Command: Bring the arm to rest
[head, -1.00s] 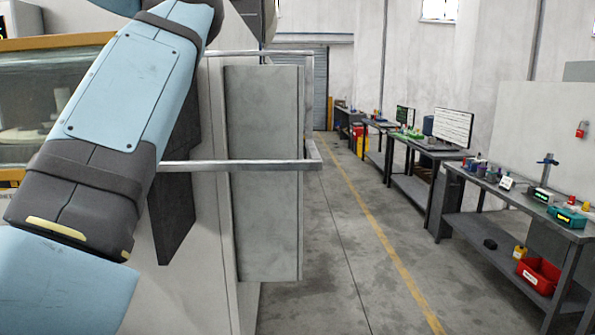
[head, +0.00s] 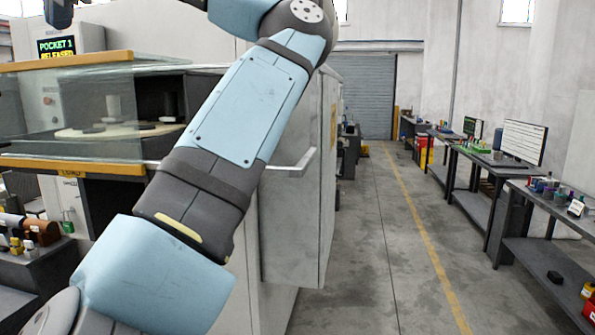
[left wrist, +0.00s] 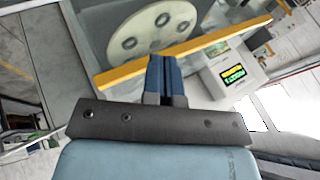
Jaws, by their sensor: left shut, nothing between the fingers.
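My left arm (head: 235,110), light blue and dark grey, rises from the lower left to a joint at the top of the head view. My left gripper (left wrist: 167,75) shows in the left wrist view, its dark blue fingers together and empty. A dark tip at the top left edge of the head view (head: 60,12) looks like part of it. In the left wrist view the fingers overlap a yellow bar and a pale round plate (left wrist: 152,33) behind; I cannot tell the gap. My right gripper is not in view.
A machine with a glass door (head: 70,105) and yellow-edged sill stands at left; its screen (head: 57,46) reads "POCKET 1 RELEASED". A grey cabinet side (head: 300,200) is close behind my arm. A bench with small items (head: 22,262) is at lower left. Workbenches (head: 510,190) line the right; the aisle is clear.

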